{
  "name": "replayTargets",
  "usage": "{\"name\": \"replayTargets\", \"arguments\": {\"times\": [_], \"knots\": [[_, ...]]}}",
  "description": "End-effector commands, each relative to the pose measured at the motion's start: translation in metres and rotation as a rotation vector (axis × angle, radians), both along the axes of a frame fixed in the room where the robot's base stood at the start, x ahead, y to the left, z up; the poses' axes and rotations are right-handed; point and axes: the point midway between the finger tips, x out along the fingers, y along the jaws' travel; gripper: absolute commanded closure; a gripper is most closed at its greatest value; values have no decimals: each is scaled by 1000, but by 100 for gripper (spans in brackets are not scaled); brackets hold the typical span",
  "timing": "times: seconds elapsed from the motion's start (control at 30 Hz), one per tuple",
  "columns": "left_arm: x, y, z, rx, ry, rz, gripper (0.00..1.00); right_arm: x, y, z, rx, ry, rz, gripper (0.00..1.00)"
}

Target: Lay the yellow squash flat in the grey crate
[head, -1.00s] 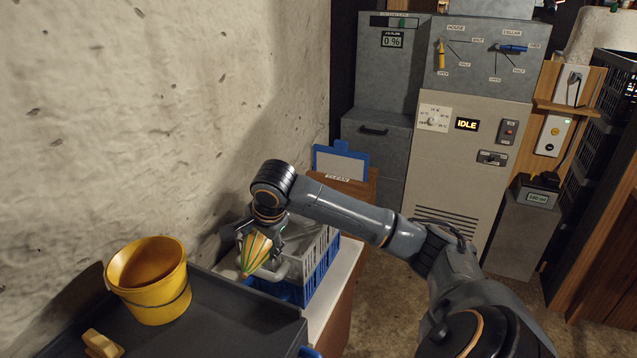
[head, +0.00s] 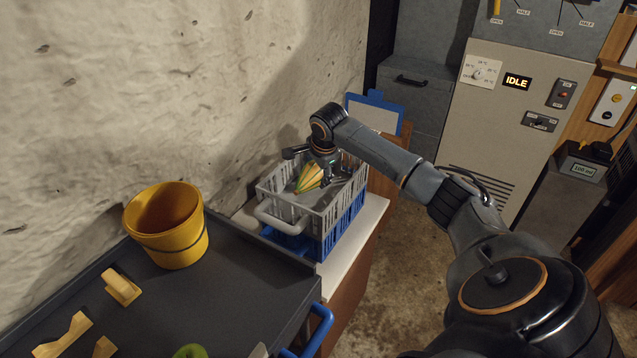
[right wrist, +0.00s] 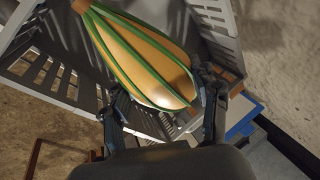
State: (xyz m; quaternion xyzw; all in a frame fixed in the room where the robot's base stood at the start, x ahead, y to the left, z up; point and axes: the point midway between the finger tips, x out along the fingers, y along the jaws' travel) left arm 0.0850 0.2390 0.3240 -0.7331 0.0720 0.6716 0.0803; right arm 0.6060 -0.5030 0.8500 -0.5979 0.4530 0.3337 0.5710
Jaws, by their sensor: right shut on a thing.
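The yellow squash (head: 308,178), orange-yellow with green stripes, is inside the opening of the grey crate (head: 318,222). My right gripper (head: 325,178) is above the crate, pointing down, with its fingers around the squash. In the right wrist view the squash (right wrist: 145,55) lies between the two fingers (right wrist: 162,108), near the slatted walls of the grey crate (right wrist: 68,82). The squash looks tilted in the head view. I cannot tell whether it touches the crate floor. My left gripper is not in view.
The grey crate sits on a blue crate (head: 345,222) on a white-topped stand (head: 372,215) by the wall. A dark cart (head: 225,300) in front carries a yellow bucket (head: 168,235), wooden pieces (head: 122,288) and something green (head: 190,351). A blue clipboard (head: 376,112) stands behind.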

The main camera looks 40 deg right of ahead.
Motion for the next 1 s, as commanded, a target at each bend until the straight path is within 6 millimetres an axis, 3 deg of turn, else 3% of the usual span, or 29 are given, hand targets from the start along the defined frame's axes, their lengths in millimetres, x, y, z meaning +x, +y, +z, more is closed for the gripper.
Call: {"name": "replayTargets", "arguments": {"times": [0.23,0.47,0.7,1.0], "knots": [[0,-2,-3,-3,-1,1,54,17,-20,-30,1,-2,-1,57],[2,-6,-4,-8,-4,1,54,21,-25,-38,1,-3,-1,57],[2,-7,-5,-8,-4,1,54,21,-26,-68,0,-2,0,57],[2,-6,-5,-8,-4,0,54,22,-25,-70,0,-4,1,57]]}}
